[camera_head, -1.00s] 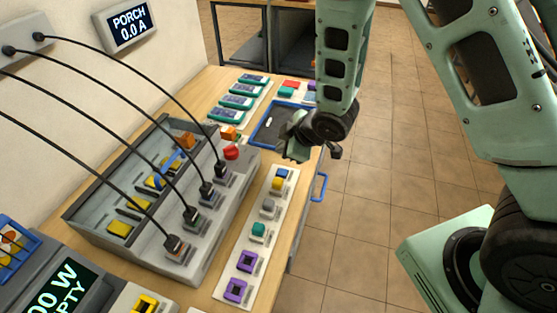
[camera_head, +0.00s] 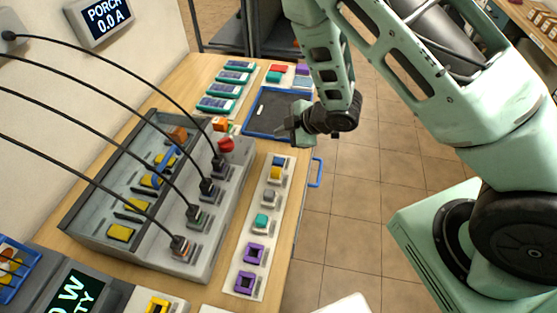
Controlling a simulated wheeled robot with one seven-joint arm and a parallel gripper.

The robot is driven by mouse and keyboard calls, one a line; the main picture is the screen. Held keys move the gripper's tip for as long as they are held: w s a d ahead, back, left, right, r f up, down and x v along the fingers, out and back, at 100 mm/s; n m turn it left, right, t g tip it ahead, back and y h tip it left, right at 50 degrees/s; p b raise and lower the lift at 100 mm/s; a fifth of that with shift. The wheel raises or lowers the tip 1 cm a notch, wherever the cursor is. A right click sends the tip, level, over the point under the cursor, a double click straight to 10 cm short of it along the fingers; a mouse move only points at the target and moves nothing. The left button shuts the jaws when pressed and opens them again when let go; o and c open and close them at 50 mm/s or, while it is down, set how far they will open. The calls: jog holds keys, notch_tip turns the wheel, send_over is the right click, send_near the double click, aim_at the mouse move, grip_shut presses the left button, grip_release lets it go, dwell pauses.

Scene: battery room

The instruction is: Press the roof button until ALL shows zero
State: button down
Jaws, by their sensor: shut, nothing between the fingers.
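My gripper (camera_head: 287,131) is shut and empty, held above the right side of the bench near the blue-rimmed tray. A display (camera_head: 105,18) on the wall reads PORCH 0.0 A. No display reading ALL is in view, and I cannot make out any button labelled roof. A white strip (camera_head: 240,268) on the bench carries several small coloured pieces: blue and yellow (camera_head: 276,170), grey (camera_head: 269,197), teal (camera_head: 262,222) and purple (camera_head: 253,253). I cannot tell whether any of these is a button. A red knob (camera_head: 226,145) sits at the far end of the grey box.
The grey box (camera_head: 205,255) with several black cables fills the bench middle. The blue-rimmed tray (camera_head: 248,128) and teal-edged modules (camera_head: 221,96) lie behind. A partly cut-off display (camera_head: 72,298) is at lower left. Open tiled floor (camera_head: 335,215) lies right of the bench.

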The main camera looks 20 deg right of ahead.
aim_at(282, 162)
jog(key=shift+f+b, duration=3.15)
jog(key=shift+f, duration=1.1)
jog(key=shift+f, duration=0.1)
jog(key=shift+f+b, duration=0.3)
jog(key=shift+b, duration=0.05)
jog(key=shift+f+b, duration=0.35)
jog(key=shift+r, duration=0.1)
jog(key=shift+r+p, duration=0.6)
jog(key=shift+r, duration=0.1)
jog(key=shift+r+p, duration=1.95)
jog(key=shift+r, duration=0.6)
